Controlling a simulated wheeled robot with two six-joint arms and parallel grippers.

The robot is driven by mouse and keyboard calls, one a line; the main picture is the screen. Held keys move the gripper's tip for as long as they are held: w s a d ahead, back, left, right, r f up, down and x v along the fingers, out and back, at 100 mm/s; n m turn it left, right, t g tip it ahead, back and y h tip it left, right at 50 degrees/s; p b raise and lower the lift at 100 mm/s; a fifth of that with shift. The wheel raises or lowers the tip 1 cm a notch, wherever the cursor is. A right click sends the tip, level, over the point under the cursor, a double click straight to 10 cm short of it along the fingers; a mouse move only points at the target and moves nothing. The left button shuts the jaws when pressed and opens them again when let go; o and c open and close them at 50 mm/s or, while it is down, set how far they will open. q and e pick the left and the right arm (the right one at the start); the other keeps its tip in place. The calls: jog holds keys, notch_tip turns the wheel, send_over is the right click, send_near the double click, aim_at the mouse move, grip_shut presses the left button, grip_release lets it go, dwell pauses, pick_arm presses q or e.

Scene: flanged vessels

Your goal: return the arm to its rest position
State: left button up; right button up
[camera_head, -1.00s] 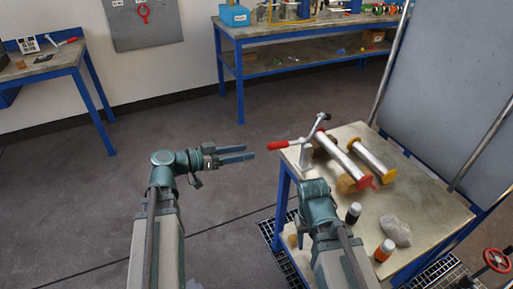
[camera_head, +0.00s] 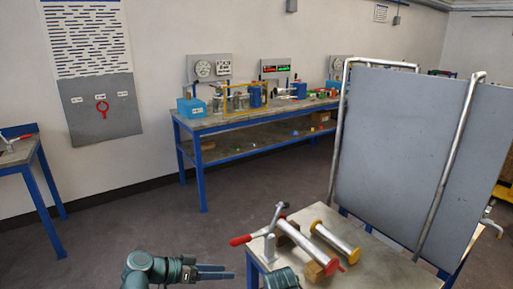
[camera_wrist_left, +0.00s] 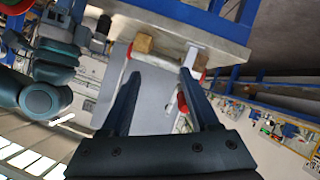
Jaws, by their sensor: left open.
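My left gripper (camera_head: 215,271) is at the bottom of the head view, with its two fingers apart and pointing right. It is open and empty, to the left of the near table and below the red-handled lever in the picture. Its open fingers (camera_wrist_left: 160,88) also show in the left wrist view, with nothing between them. A piece of my right arm (camera_head: 283,279) shows at the bottom edge of the head view. The right gripper itself is out of the picture.
The near table (camera_head: 395,272) carries a lever with a red handle (camera_head: 241,240), a red-ended tube (camera_head: 307,246) and a yellow-ended tube (camera_head: 334,239). A grey panel (camera_head: 400,150) stands behind. Floor left of the table is clear (camera_head: 150,225).

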pick_arm(q)
jog(key=s+d+f+n+g+y+p, duration=0.3)
jog(key=s+d+f+g+y+p, duration=0.1)
jog(key=s+y, duration=0.7)
jog(key=d+g+y+p, duration=0.1)
jog(key=d+y+p, duration=0.1)
jog(key=p, duration=0.1)
jog(key=shift+d+n+g, duration=0.25)
jog(key=shift+n+g, duration=0.05)
jog(key=shift+g, duration=0.1)
